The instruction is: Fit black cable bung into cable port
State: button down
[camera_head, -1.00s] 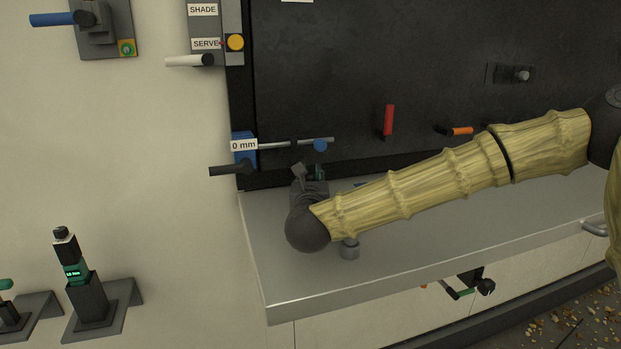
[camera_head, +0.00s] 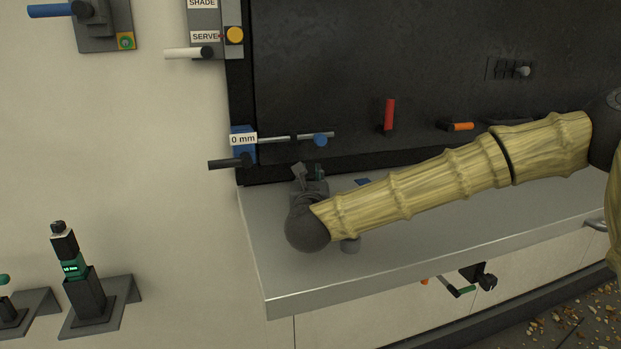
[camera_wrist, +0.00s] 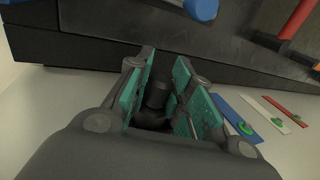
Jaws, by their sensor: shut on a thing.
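My gripper (camera_wrist: 160,95) shows in the wrist view with teal pads on both fingers, shut on a small dark cylindrical piece, the black cable bung (camera_wrist: 157,96). The bung sits between the pads, and its lower part is lost in shadow. In the head view my gripper (camera_head: 310,180) is over the left part of the metal shelf, mostly hidden behind my own wrist and arm. The bung cannot be made out in the head view. I cannot tell which feature is the cable port.
The grey shelf (camera_head: 275,285) runs below a black panel (camera_head: 440,70). Blue, white and red strips with green knobs lie right of my gripper in the wrist view, the blue strip (camera_wrist: 236,112) nearest. A rod with a blue knob (camera_head: 320,140) projects above.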

jog(key=shift+f+b, duration=0.65)
jog(key=c, duration=1.2)
grip_release()
